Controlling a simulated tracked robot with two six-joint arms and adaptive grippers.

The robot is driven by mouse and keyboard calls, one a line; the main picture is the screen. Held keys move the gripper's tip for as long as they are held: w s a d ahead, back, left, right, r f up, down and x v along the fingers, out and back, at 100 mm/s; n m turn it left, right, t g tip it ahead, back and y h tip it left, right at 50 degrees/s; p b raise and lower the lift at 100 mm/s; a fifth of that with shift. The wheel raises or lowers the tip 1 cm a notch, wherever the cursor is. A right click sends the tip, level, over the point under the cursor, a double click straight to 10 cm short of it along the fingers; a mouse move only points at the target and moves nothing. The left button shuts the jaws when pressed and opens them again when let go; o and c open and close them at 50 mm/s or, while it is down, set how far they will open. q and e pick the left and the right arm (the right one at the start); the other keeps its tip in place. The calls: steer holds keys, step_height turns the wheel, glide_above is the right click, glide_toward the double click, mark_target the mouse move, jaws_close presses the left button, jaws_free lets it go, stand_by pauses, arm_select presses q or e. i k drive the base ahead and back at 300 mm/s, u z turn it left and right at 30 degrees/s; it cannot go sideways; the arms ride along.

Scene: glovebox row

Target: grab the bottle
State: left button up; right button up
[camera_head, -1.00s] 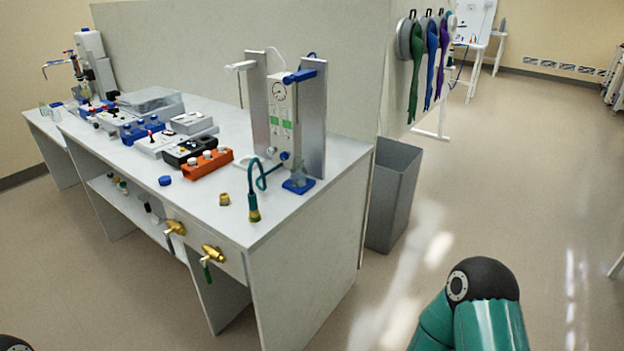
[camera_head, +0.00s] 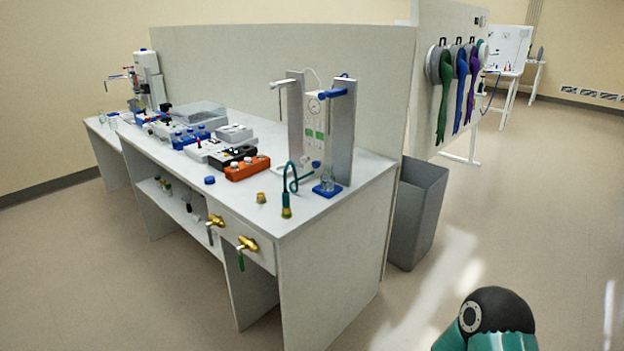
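A white lab bench (camera_head: 333,218) stands in the middle of the view. A small clear glass vessel (camera_head: 327,181) stands on a blue base at its right end, under a metal stand with a gauge panel (camera_head: 314,118). It may be the bottle, but it is too small to tell. Small dark and white items (camera_head: 188,202) sit on the shelf under the bench; I cannot tell whether any is a bottle. Neither gripper is in view. Only a teal and black part of my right arm shows at the bottom right, apart from the bench.
An orange block with knobs (camera_head: 247,167) and blue and white devices line the bench top. Brass valves (camera_head: 247,244) stick out from its front. A grey bin (camera_head: 415,215) stands at its right end. Gloves (camera_head: 474,80) hang on the partition. The floor in front is clear.

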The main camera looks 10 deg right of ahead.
mark_target(328, 178)
steer(key=u, duration=0.3)
steer(key=i, duration=1.5)
steer(key=z, duration=0.45)
